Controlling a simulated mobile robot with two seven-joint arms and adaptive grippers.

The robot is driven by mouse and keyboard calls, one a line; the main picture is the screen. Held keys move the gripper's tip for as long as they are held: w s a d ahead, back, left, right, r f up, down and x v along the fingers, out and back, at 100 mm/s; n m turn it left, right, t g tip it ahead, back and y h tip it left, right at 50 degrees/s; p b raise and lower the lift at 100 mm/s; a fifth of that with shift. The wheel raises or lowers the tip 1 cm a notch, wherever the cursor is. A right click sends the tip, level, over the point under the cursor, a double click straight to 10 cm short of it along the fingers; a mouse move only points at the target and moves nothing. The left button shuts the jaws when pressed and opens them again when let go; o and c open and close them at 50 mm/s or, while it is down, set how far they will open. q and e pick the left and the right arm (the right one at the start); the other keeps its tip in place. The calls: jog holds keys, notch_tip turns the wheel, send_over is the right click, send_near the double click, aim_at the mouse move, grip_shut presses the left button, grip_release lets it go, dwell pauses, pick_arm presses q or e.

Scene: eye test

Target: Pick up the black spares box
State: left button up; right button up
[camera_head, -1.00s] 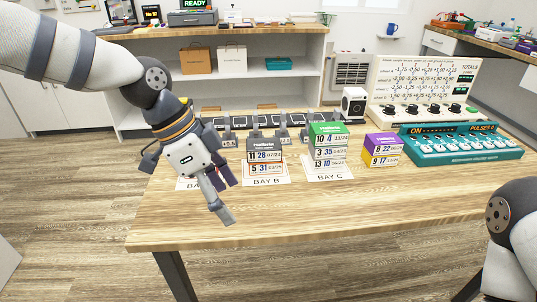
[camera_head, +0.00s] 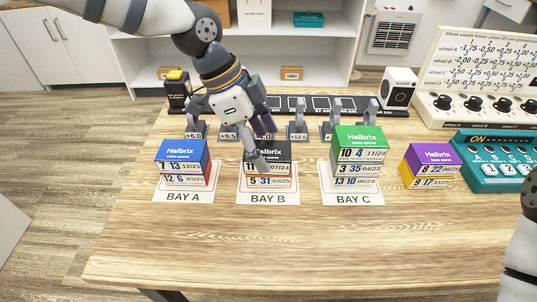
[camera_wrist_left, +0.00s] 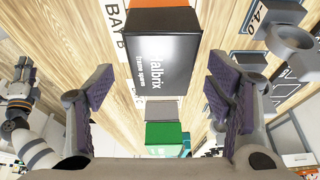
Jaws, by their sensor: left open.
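The black spares box (camera_head: 279,152) sits on top of an orange box (camera_head: 275,182) at BAY B, partly hidden by my left gripper. My left gripper (camera_head: 262,146) is open and empty just above and in front of the black box, with one finger across its face. In the left wrist view, the black box (camera_wrist_left: 158,58) with white lettering is centred beyond the two spread purple-padded fingers of the left gripper (camera_wrist_left: 160,92). I cannot tell whether a finger touches it.
A blue-topped stack (camera_head: 181,158) stands left at BAY A, a green-topped stack (camera_head: 361,143) right at BAY C. A purple box (camera_head: 432,158) and teal console (camera_head: 495,165) stand farther right. Grey stands (camera_head: 298,133) line the back. The table front (camera_head: 300,245) is clear.

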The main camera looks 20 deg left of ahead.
pick_arm(q)
jog(key=x, duration=0.2)
jog(key=shift+w+d+f, duration=0.15)
jog(key=shift+f, duration=0.2)
jog(key=c, duration=1.3)
jog(key=shift+r, duration=0.1)
